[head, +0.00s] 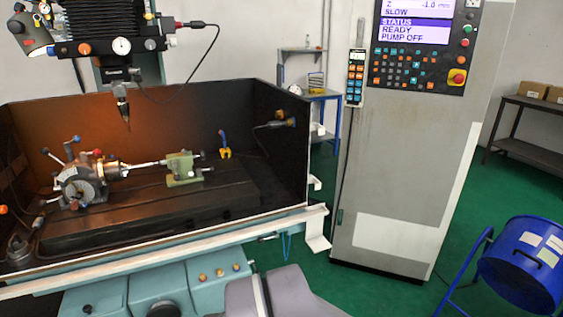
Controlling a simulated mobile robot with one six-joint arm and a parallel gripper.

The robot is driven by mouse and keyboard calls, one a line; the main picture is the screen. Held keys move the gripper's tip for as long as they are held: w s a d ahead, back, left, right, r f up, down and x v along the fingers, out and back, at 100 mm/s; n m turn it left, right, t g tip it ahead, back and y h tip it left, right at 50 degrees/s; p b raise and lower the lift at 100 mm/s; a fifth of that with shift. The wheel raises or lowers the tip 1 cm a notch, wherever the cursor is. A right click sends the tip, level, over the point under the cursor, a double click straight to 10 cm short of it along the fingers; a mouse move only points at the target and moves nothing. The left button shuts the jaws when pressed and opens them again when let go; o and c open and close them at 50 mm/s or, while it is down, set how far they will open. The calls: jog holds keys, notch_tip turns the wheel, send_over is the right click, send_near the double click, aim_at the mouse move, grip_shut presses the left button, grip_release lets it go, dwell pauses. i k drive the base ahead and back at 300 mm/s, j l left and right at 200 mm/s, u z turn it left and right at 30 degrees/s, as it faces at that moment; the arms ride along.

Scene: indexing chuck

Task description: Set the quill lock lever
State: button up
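The indexing chuck (80,187) sits on the left of the machine table (130,212), with red, white and blue knobs on its levers. A bright shaft (140,165) runs from it to a small green tailstock (183,170) near the middle of the table. Small levers or handles show on the tailstock, one with a dark tip (203,154) at its upper right. Which of them is the quill lock lever, and how it is set, is too small to tell.
The machine head with its pointed tool (125,112) hangs above the table. A dark tray wall (215,105) encloses the back and right. A yellow-and-blue fitting (224,148) stands right of the tailstock. The control cabinet (405,170) stands right, and a blue drum (525,262) beyond it.

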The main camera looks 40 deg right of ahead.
aim_at(177, 177)
jog(key=z, duration=0.45)
jog(key=i+j, duration=0.1)
jog(key=i, duration=0.4)
jog(key=i+j+z, duration=0.15)
jog(key=i, duration=0.4)
jog(key=i+j, duration=0.15)
jog(key=i, duration=0.35)
